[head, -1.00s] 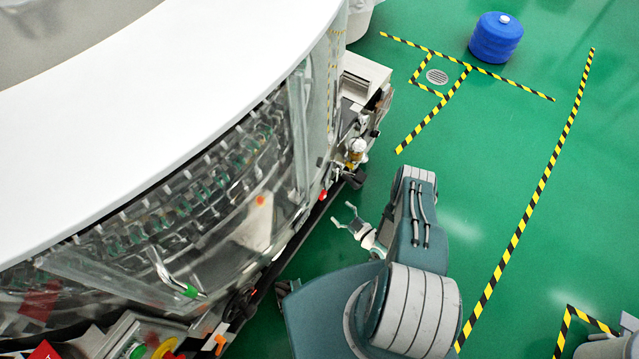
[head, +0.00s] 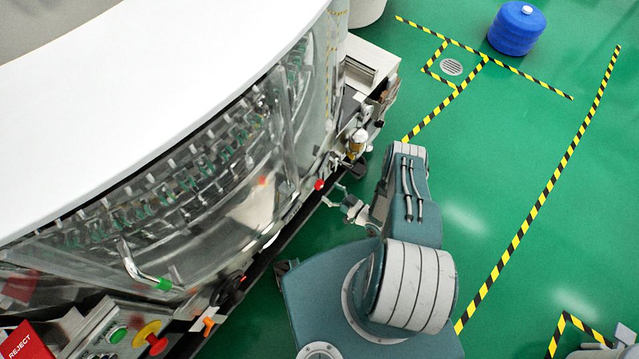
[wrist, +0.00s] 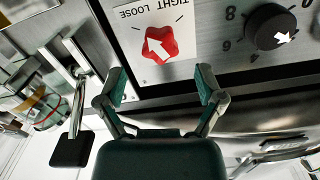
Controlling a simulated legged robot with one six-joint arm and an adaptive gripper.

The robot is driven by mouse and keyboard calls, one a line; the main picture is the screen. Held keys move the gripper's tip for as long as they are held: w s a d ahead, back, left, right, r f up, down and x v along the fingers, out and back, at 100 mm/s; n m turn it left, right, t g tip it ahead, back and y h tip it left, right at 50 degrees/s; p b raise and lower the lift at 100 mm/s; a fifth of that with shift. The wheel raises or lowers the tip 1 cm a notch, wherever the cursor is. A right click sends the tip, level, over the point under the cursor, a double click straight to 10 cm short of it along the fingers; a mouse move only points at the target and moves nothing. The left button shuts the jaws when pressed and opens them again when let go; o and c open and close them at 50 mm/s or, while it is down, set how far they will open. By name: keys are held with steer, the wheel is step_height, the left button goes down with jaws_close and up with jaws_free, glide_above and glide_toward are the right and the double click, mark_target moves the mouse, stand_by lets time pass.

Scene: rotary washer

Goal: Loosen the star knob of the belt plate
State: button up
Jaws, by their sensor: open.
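The red star knob (wrist: 160,44) with a white arrow shows at the top middle of the wrist view, on a white label (wrist: 128,34) reading TIGHT and LOOSE upside down. The label is on a grey metal plate (wrist: 210,72). My gripper (wrist: 160,88) is open and empty below the knob in that view. Its two fingers are apart, and neither touches the knob. In the head view my gripper (head: 333,196) is beside the machine's lower edge. A small red knob (head: 319,185) there is close to the fingertips; its shape is too small to tell.
A black numbered dial (wrist: 270,27) sits right of the star knob. A metal lever with a black pad (wrist: 72,148) stands at the left. The large round washer (head: 170,170) fills the left of the head view. Green floor (head: 480,200) is free at right, with a blue drum (head: 516,30) far back.

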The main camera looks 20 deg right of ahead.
mark_target(322, 186)
steer(key=x, duration=0.4)
steer(key=shift+d, duration=0.1)
steer(key=shift+w+a, duration=0.45)
steer(key=shift+w, duration=0.05)
steer(key=shift+d, duration=0.1)
steer(key=c, duration=1.2)
